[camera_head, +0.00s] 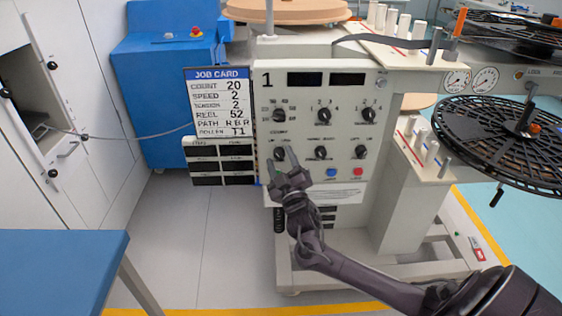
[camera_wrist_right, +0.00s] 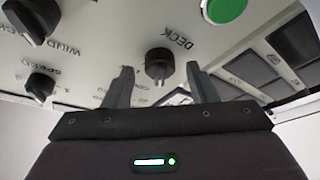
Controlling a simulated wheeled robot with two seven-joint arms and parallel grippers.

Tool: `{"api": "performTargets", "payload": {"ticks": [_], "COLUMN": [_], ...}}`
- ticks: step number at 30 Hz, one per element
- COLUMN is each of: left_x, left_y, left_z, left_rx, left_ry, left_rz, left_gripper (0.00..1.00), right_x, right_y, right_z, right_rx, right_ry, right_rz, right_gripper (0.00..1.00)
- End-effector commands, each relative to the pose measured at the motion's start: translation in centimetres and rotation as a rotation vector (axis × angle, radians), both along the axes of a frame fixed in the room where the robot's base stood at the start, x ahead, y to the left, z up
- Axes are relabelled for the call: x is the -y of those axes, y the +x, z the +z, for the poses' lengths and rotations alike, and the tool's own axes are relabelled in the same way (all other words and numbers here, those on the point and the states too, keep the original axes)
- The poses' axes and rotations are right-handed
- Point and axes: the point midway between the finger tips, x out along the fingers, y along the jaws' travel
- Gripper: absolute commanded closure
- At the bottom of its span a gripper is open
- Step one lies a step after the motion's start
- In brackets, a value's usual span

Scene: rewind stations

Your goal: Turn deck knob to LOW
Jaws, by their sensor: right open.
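The deck knob is a black knob at the lower left of panel 1; the right wrist view shows it (camera_wrist_right: 159,65) with its upside-down DECK label beside it. In the head view the knob (camera_head: 280,154) shows just behind my fingertips. My right gripper (camera_head: 284,160) is open and empty in front of the panel. In the right wrist view its two fingers (camera_wrist_right: 158,82) point at the panel on either side of the knob, with clear gaps. I cannot tell whether they reach its depth. The small setting marks are too blurred to read. My left gripper is not in view.
More knobs (camera_head: 320,152) sit to the right, with a blue button (camera_head: 331,171) and a red button (camera_head: 358,171) below. A green button (camera_wrist_right: 224,10) is near the deck knob. A job card (camera_head: 218,100) stands left of the panel. A blue table (camera_head: 60,265) is at the lower left.

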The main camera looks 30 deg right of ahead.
Motion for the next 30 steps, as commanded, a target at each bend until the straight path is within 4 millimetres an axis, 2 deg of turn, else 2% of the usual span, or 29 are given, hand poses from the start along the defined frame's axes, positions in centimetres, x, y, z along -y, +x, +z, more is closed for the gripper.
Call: {"api": "performTargets", "payload": {"ticks": [7, 18, 26, 30], "left_x": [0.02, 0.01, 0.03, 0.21], "left_y": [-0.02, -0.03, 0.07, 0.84], "left_z": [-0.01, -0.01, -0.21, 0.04], "left_rx": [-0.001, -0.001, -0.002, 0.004], "left_ry": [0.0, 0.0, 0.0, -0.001], "left_rz": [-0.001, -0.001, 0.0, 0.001], "left_gripper": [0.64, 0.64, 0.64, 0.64], "right_x": [0.02, 0.0, -0.04, -0.08], "right_y": [0.12, 0.11, 0.12, 0.13], "right_z": [-0.02, -0.04, -0.19, -0.35], "right_rx": [-0.001, -0.002, 0.013, 0.045], "right_ry": [0.0, 0.0, 0.027, 0.081], "right_rz": [0.0, 0.001, 0.0, 0.0], "right_gripper": [0.48, 0.93, 0.93, 0.93]}}
